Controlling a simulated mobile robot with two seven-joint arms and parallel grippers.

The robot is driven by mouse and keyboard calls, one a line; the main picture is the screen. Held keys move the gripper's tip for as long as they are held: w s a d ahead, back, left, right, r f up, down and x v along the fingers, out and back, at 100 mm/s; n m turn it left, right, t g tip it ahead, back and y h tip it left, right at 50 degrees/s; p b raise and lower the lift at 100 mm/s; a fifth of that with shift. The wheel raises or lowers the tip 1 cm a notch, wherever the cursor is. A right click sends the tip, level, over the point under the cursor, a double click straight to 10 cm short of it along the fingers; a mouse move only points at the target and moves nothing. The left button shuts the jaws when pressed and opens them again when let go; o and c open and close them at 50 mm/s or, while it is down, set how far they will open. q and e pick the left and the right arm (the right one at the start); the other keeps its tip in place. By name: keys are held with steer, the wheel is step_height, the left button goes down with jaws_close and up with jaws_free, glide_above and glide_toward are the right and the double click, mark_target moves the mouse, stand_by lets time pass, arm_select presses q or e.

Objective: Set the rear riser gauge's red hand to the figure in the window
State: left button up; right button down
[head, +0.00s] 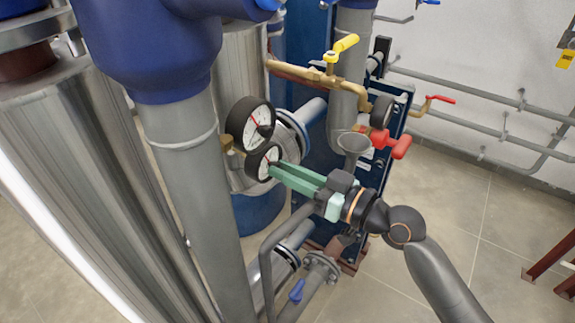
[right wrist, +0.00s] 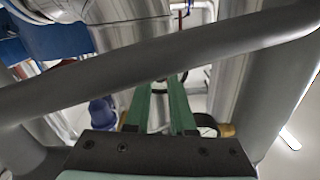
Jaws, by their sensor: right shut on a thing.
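Two round gauges with white dials and black rims sit one above the other beside the grey pipe in the head view. The larger upper gauge (head: 251,124) shows a red hand. The smaller lower gauge (head: 263,162) also shows a bit of red on its dial. My right gripper (head: 271,170) has its green fingertips at the lower gauge's face and is shut on its front; the fingers hide the exact part held. In the right wrist view the fingers (right wrist: 160,85) reach away, with a gauge (right wrist: 207,125) partly hidden beside them. I cannot read a window figure. My left gripper is out of view.
A thick grey pipe (head: 190,150) stands left of the gauges. A yellow-handled valve (head: 345,44), a red-handled valve (head: 392,144) and a side-on gauge (head: 381,112) are to the right. A grey bent bar (right wrist: 130,75) crosses close before the wrist camera.

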steer(key=m+p, duration=0.4)
steer(key=m, duration=0.7)
steer(key=shift+m, duration=0.3)
stand_by(0.4)
steer(key=c, duration=0.8)
jaws_free()
steer(key=shift+o, duration=0.2)
